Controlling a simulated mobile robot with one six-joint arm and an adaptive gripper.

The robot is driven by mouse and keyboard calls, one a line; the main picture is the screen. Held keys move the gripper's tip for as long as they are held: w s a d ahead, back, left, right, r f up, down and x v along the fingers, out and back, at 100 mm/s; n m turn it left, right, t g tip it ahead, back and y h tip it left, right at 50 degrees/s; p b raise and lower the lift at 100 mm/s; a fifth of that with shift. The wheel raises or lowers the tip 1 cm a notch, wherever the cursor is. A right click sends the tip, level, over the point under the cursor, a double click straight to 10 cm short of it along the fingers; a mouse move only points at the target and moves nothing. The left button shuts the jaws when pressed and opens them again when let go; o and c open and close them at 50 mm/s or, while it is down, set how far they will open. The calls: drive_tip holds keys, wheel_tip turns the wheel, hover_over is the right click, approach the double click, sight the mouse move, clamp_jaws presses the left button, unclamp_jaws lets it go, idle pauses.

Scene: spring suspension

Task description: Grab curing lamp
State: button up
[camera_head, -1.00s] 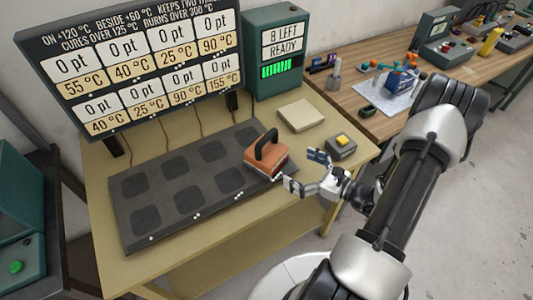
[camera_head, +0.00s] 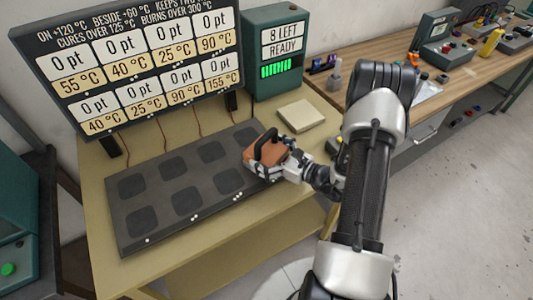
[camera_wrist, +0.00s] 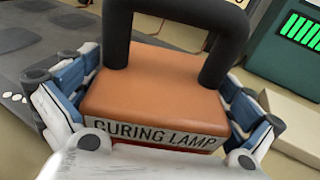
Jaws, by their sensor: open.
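The curing lamp (camera_head: 262,160) is an orange-brown block with a black arched handle, resting at the right end of the dark pad plate (camera_head: 128,214). My gripper (camera_head: 272,158) is at the lamp's near right side. In the wrist view the lamp (camera_wrist: 155,95) fills the middle, its "CURING LAMP" label facing me. The blue-padded fingers of my gripper (camera_wrist: 158,100) stand open on either side of the lamp's body. Whether the pads touch its sides is hard to tell. The handle rises above and between the fingers.
A signboard with temperature tiles (camera_head: 130,62) stands behind the plate. A green box reading "8 LEFT READY" (camera_head: 279,50) stands at the back right. A beige square block (camera_head: 301,115) lies right of the lamp. A wooden bench (camera_head: 455,75) is at the right.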

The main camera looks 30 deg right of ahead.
drive_tip(key=shift+c, duration=0.2)
drive_tip(key=c, duration=1.4)
